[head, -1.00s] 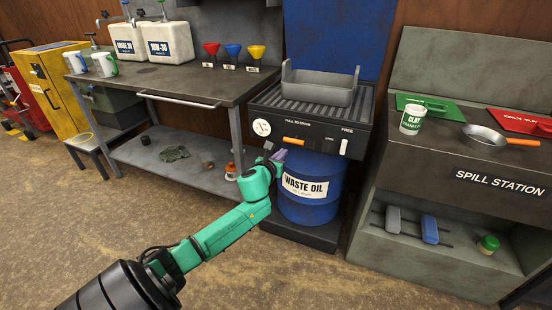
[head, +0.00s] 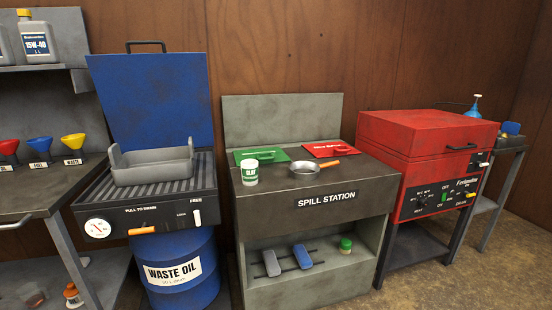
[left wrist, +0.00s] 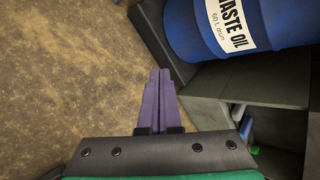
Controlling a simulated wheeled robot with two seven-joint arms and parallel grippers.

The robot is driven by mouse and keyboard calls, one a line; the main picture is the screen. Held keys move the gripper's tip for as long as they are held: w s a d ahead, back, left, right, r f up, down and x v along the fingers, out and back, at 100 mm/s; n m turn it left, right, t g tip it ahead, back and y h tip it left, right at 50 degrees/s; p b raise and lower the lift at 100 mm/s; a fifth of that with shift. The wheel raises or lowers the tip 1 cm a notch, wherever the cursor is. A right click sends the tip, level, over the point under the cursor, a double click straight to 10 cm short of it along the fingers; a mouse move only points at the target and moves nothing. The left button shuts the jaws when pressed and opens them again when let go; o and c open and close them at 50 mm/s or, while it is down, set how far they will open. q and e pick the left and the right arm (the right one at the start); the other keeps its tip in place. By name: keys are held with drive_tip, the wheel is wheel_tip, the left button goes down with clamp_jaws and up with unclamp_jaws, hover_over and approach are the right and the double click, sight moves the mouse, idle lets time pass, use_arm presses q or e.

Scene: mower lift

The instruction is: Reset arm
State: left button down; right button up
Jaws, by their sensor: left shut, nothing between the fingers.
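My left gripper (left wrist: 160,92) shows in the left wrist view with its two purple fingers together and nothing between them. It hangs over the brown floor, apart from the blue waste oil drum (left wrist: 205,28) at the upper right of that view. In the head view the drum (head: 180,272) stands under the drain unit (head: 150,210). Neither of my arms shows in the head view now, and my right gripper is in no current view.
The spill station (head: 320,205) stands right of the drum, with a pan (head: 307,168) and a clay tub (head: 250,173) on top. A red cabinet (head: 428,150) is further right. A workbench (head: 30,192) with coloured funnels is at left. Open floor (left wrist: 70,80) lies left of the left gripper.

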use_arm(q)
drive_tip(key=s+d+f+n+g+h, duration=0.1)
drive_tip(key=s+d+f+n+g, duration=0.1)
drive_tip(key=s+d+f+n, duration=0.55)
drive_tip(key=s+d+f+n+g+h, duration=0.1)
drive_tip(key=s+d+f+n+g, duration=0.25)
drive_tip(key=s+f, duration=0.75)
drive_tip(key=s+d+f+n+g+h, duration=0.2)
drive_tip(key=s+d+f+n, duration=0.3)
drive_tip(key=s, duration=0.9)
wheel_tip(320, 180, up, 13)
drive_tip(key=p, duration=1.2)
drive_tip(key=shift+d+n, duration=0.4)
